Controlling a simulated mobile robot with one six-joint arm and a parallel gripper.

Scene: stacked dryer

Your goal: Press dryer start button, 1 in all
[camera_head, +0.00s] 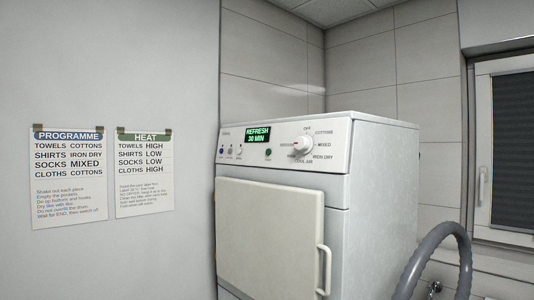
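The white dryer (375,200) stands in the middle right, its front panel turned towards the left. A green round button (268,152) sits on the control panel, below and right of the lit display (257,134), which reads "REFRESH 30 MIN". A blue button (222,150) and several small controls lie further left. Their small labels are too small to read, so I cannot tell which is start. A white programme dial (304,145) is right of the green button; its mark seems to point left. My gripper is not in view.
The dryer door (270,235) looks shut, with a pale handle (325,270) at its right. A grey curved hose (440,235) rises at the lower right. Programme (69,180) and heat (145,175) sheets hang on the left wall. A window (510,150) is at right.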

